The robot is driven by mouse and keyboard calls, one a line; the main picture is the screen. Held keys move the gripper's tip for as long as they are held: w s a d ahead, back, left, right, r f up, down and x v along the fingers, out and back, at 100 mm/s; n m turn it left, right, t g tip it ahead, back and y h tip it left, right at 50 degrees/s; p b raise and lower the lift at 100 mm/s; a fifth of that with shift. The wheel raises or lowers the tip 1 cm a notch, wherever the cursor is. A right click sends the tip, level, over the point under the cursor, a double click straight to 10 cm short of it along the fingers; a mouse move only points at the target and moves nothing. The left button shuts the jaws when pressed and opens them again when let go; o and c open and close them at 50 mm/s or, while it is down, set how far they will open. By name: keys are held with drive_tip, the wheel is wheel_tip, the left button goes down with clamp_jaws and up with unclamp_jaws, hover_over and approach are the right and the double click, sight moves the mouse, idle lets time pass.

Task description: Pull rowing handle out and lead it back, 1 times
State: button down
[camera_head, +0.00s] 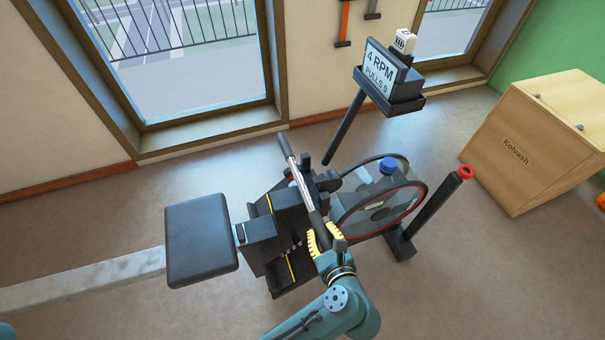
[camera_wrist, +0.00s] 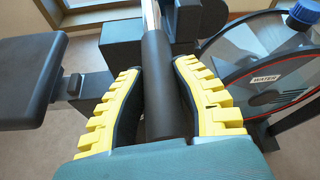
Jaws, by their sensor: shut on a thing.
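The rowing handle (camera_head: 299,178) is a bar with black grips and a bright metal middle, lying slantwise above the footrests in the head view. My gripper (camera_head: 325,240) is shut on its near black grip, with yellow toothed fingers on both sides. In the wrist view the black grip (camera_wrist: 160,85) runs between the fingers of my gripper (camera_wrist: 160,100). The flywheel tank (camera_head: 378,205), marked WATER in the wrist view, stands right of the handle. The monitor (camera_head: 385,73) reads 4 RPM, PULLS 0. Any strap from the handle is not clearly visible.
The black seat (camera_head: 200,240) sits on the pale rail (camera_head: 85,283) at the left. A dark post with a red top (camera_head: 440,205) stands right of the tank. A wooden box (camera_head: 545,140) is at the far right. Floor is open at the front right.

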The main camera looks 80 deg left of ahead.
drive_tip(key=s+d+p, duration=0.3)
drive_tip(key=s+p, duration=0.7)
drive_tip(key=s, duration=0.1)
drive_tip(key=shift+s+f, duration=0.15)
drive_tip(key=shift+f, duration=0.05)
